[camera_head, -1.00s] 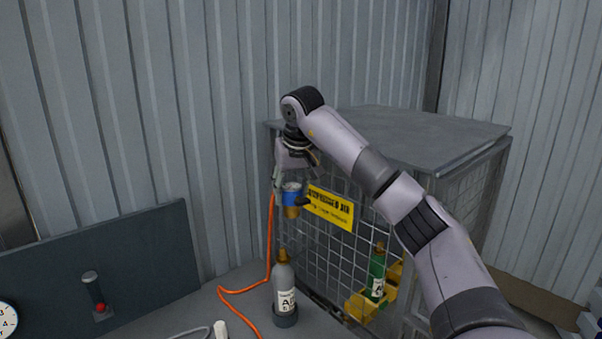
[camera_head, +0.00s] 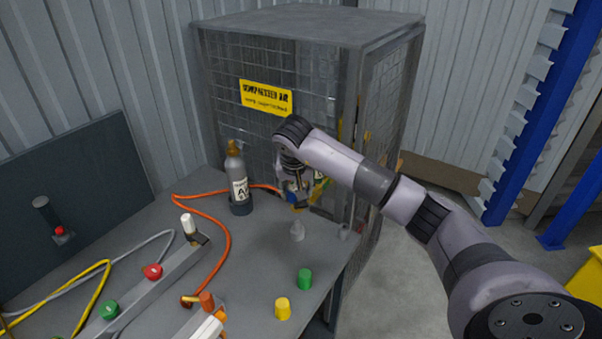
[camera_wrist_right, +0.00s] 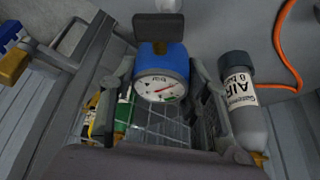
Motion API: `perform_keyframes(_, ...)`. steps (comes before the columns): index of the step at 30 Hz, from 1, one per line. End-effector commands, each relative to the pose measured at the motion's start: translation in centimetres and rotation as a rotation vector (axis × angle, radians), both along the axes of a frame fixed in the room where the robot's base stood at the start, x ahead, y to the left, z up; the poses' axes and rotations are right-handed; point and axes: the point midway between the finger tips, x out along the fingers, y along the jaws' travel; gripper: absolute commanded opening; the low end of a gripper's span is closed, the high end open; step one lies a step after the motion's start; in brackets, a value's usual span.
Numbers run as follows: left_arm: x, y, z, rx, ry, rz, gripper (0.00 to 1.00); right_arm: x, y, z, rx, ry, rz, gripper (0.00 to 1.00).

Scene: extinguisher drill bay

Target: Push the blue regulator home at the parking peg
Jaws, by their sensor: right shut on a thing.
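My right gripper (camera_head: 297,190) is shut on the blue regulator (camera_wrist_right: 162,62), whose white round gauge faces the wrist camera. In the head view the regulator (camera_head: 293,186) is mostly hidden by the gripper, with a little blue and brass showing. A small pale grey cone-shaped piece (camera_head: 297,231), which may be the parking peg, stands on the bench just below the gripper. A gap shows between them in the head view, though the depth is hard to judge. My left gripper is out of view.
A grey air cylinder (camera_head: 237,180) stands left of the gripper, beside an orange hose (camera_head: 225,235). A wire cage (camera_head: 268,68) stands close behind. A green cap (camera_head: 305,279) and a yellow cap (camera_head: 283,308) stand in front. The bench's right edge is near.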

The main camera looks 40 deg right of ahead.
Motion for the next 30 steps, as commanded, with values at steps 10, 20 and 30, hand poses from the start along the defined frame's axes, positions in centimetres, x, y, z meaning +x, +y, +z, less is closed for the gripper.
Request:
perform_keyframes(10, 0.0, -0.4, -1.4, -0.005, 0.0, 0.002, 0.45, 0.0, 0.1, -1.9, 0.001, -0.002, -0.001, 0.14)
perform_keyframes(20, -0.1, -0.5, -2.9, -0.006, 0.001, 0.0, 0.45, 0.0, 0.0, -3.9, 0.001, -0.003, 0.0, 0.14)
perform_keyframes(30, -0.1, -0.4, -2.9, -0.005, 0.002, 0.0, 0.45, 0.0, 0.0, -4.0, -0.001, -0.003, -0.001, 0.14)
